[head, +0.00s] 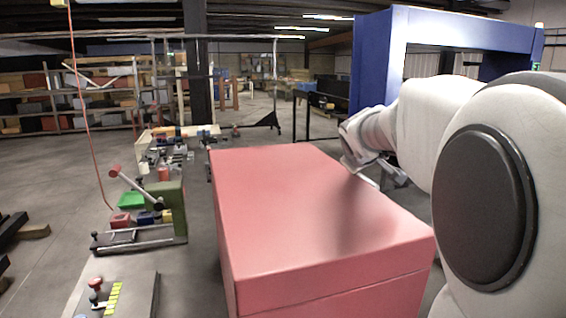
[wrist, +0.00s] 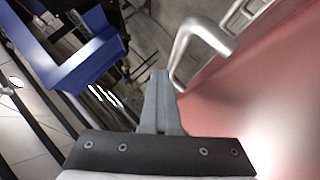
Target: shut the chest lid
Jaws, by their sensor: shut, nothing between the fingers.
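The chest (head: 300,220) is a large pink-red box in the middle of the head view. Its lid (head: 290,185) lies flat on top, with a thin seam running below it along the near face; no gap shows there. The chest's far and right sides are hidden from the head view. My gripper (wrist: 160,80) is shut and empty, its fingers together beside the chest. A bent silver handle (wrist: 203,32) stands out from the red surface (wrist: 260,110) in the wrist view, just right of and beyond the fingertips. The fingers look apart from both.
A blue frame (head: 375,65) stands behind my arm; it also shows in the wrist view (wrist: 75,60). A bench with a green lever device (head: 165,205) is left of the chest. Shelves with boxes (head: 70,110) line the back.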

